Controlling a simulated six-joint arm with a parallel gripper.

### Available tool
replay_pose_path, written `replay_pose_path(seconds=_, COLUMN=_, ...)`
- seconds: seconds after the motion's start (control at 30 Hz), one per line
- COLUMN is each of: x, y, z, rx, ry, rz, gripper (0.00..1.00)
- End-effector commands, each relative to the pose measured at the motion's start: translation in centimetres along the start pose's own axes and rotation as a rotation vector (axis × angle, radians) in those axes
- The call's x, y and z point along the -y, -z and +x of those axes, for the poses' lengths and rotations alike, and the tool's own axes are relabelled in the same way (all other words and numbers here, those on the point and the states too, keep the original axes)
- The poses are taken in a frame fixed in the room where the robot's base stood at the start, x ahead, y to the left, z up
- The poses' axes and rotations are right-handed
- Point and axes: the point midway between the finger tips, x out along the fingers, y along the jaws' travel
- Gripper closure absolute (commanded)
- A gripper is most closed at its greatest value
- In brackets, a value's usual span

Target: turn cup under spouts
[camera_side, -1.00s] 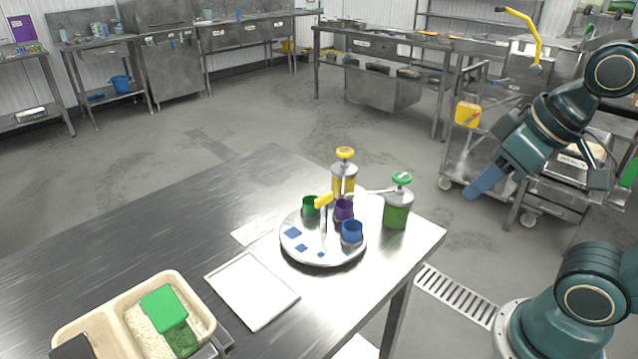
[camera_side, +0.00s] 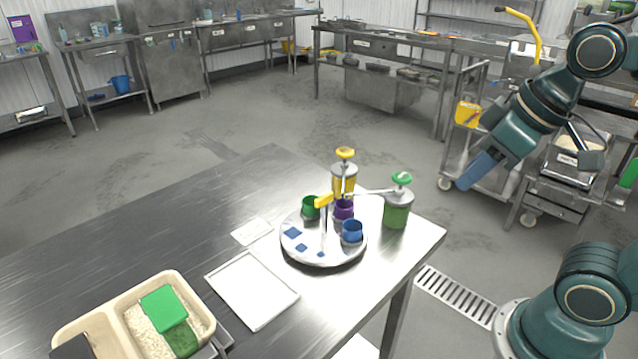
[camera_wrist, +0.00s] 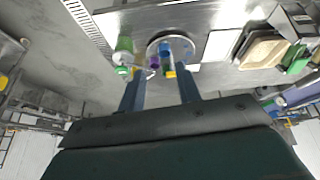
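A round metal turntable (camera_side: 300,257) stands on the steel table. It carries a green cup (camera_side: 310,208), a purple cup (camera_side: 344,210) and a blue cup (camera_side: 352,233), with blue square marks on its bare part. A post with a yellow handle (camera_side: 323,201) rises from it. Behind it is a yellow pump dispenser (camera_side: 344,184); to its right is a green pump dispenser (camera_side: 397,214) with its spout reaching toward the purple cup. My gripper (camera_side: 474,172) is in the air right of the table, apart from everything. In the wrist view my gripper (camera_wrist: 160,72) has its blue fingers apart and empty.
A white tray (camera_side: 252,290) lies on the table in front of the turntable. A beige two-part container (camera_side: 62,337) with rice and green pieces stands at the front left. A metal cart is behind my gripper.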

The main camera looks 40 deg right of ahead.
Motion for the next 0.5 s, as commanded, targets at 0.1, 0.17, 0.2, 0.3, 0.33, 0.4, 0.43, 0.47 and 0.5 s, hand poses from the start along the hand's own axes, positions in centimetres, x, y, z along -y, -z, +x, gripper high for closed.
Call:
replay_pose_path(seconds=0.1, x=-0.1, y=2.0, z=-0.1, rx=0.032, ry=0.007, rz=-0.094, gripper=0.66)
replay_pose_path(seconds=0.17, x=-0.1, y=3.1, z=0.0, rx=0.05, ry=0.012, rz=-0.152, gripper=0.66)
replay_pose_path(seconds=0.2, x=-0.2, y=3.9, z=0.0, rx=0.061, ry=0.016, rz=-0.192, gripper=0.66)
replay_pose_path(seconds=0.3, x=-0.3, y=5.8, z=0.3, rx=0.093, ry=0.028, rz=-0.294, gripper=0.66)
replay_pose_path(seconds=0.33, x=-0.3, y=6.4, z=0.4, rx=0.101, ry=0.032, rz=-0.325, gripper=0.66)
replay_pose_path(seconds=0.4, x=-0.3, y=7.8, z=0.7, rx=0.122, ry=0.043, rz=-0.396, gripper=0.66)
replay_pose_path(seconds=0.43, x=-0.3, y=8.4, z=0.8, rx=0.131, ry=0.048, rz=-0.427, gripper=0.66)
replay_pose_path(seconds=0.47, x=-0.4, y=9.0, z=1.0, rx=0.139, ry=0.054, rz=-0.457, gripper=0.66)
replay_pose_path(seconds=0.5, x=-0.4, y=9.7, z=1.3, rx=0.15, ry=0.061, rz=-0.498, gripper=0.66)
